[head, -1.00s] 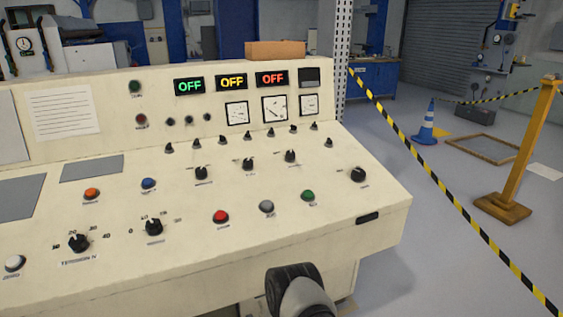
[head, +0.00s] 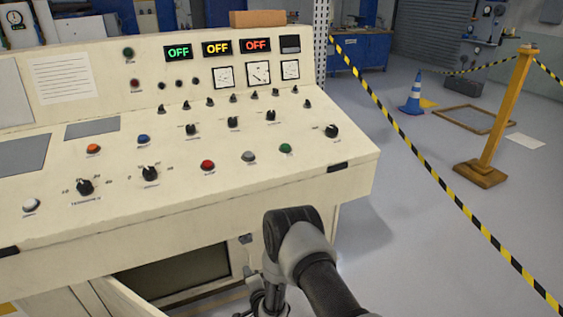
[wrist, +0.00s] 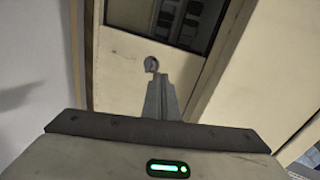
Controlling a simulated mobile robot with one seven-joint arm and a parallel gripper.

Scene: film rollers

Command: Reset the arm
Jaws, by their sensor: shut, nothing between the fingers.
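My arm (head: 325,275) shows at the bottom of the head view, bent in front of the console's lower right part. In the wrist view my gripper (wrist: 162,88) points forward with its two fingers together and nothing between them. In the head view the fingertips cannot be made out.
The cream control console (head: 240,185) fills the left and middle, with knobs, buttons and three OFF displays (head: 217,48). Below it is a dark-windowed recess (head: 175,272). Grey floor (head: 420,270) is clear near my arm.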

